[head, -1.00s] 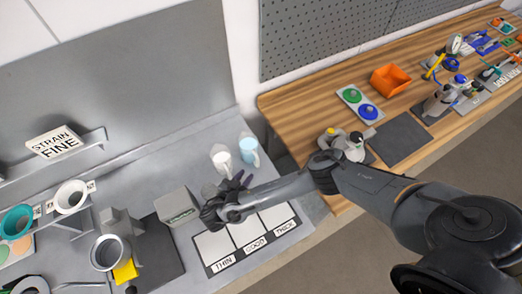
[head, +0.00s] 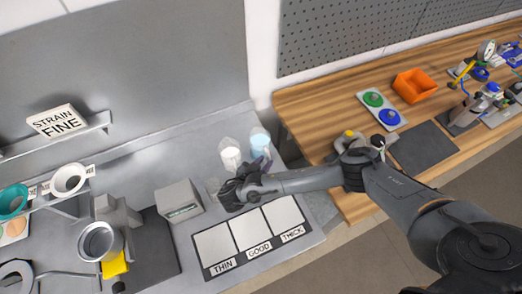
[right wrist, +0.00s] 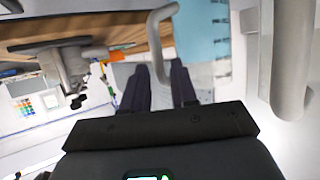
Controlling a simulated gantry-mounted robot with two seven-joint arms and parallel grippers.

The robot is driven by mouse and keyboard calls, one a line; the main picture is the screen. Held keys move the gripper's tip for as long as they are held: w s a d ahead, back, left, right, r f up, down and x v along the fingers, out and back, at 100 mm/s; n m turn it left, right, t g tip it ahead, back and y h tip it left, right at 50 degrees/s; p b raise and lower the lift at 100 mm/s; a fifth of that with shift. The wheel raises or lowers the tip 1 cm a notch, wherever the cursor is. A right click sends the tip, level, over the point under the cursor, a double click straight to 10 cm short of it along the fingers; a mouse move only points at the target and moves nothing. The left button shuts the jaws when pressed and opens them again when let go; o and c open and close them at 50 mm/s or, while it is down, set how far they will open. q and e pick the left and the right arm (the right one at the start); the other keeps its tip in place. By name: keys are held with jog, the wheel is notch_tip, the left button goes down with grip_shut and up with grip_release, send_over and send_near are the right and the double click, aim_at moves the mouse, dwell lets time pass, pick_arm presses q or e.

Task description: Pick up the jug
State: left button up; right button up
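Two jugs stand side by side on the grey counter in the head view: a light blue one (head: 260,141) and a whitish one (head: 229,154) to its left. My right gripper (head: 258,166) is close in front of the blue jug. In the right wrist view the blue jug (right wrist: 199,32) shows graduation marks and a pale handle (right wrist: 160,48). The gripper's two dark fingers (right wrist: 159,88) are apart, with the lower handle appearing between them; contact cannot be told. The whitish jug's handle (right wrist: 291,65) is at the right of that view. My left gripper is out of view.
A board with panels marked THIN, GOOD and THICK (head: 248,252) lies in front of the jugs. A grey box (head: 180,202) stands to the left. The wooden bench (head: 315,105) at the right holds an orange bin (head: 414,86) and tools.

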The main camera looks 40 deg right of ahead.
aim_at(268, 160)
jog(key=x, duration=0.2)
jog(key=shift+d, duration=0.4)
jog(key=shift+w+d+f, duration=0.15)
jog(key=shift+d+f, duration=0.1)
jog(key=shift+d, duration=0.2)
grip_shut()
